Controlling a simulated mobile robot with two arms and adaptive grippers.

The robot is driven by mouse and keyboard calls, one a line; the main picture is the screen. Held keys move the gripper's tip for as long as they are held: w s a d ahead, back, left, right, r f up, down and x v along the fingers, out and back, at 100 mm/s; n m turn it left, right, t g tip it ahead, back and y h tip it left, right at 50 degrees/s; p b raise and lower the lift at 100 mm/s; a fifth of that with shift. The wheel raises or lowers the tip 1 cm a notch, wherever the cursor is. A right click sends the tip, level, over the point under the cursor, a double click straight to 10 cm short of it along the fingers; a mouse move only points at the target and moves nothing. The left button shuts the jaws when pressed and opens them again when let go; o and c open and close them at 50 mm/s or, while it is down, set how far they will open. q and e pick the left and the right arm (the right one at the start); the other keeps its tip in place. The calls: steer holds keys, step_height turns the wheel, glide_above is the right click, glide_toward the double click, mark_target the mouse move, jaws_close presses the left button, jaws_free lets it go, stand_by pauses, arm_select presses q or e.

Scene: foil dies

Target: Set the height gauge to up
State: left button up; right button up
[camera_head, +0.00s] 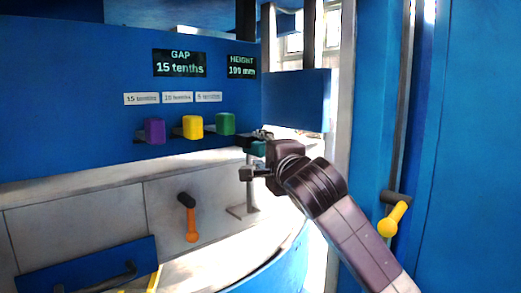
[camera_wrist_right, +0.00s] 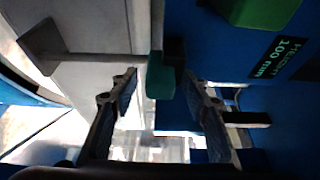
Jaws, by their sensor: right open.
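The HEIGHT display (camera_head: 241,67) on the blue panel reads 100 mm. Below it a small teal knob (camera_head: 258,148), seemingly the height gauge's handle, sits on a dark mount. My right gripper (camera_head: 254,157) is at this knob and partly hides it. In the right wrist view the teal knob (camera_wrist_right: 160,78) lies between the two open fingers, with a gap visible on each side. I cannot tell how deep it is between them. My left gripper is not in view.
Purple (camera_head: 154,130), yellow (camera_head: 193,126) and green (camera_head: 225,123) knobs stand left of my right gripper, under white labels and the GAP display (camera_head: 180,63). An orange-handled lever (camera_head: 190,222) is lower left. A yellow-handled lever (camera_head: 394,219) is right of my arm.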

steer(key=shift+c, duration=0.2)
jaws_close()
step_height(320, 180, up, 10)
steer(key=p, duration=0.6)
steer(key=shift+s+r, duration=0.1)
steer(key=shift+r, duration=0.25)
steer(key=shift+c, duration=1.4)
jaws_free()
steer(key=o, duration=0.3)
steer(key=shift+f, duration=0.1)
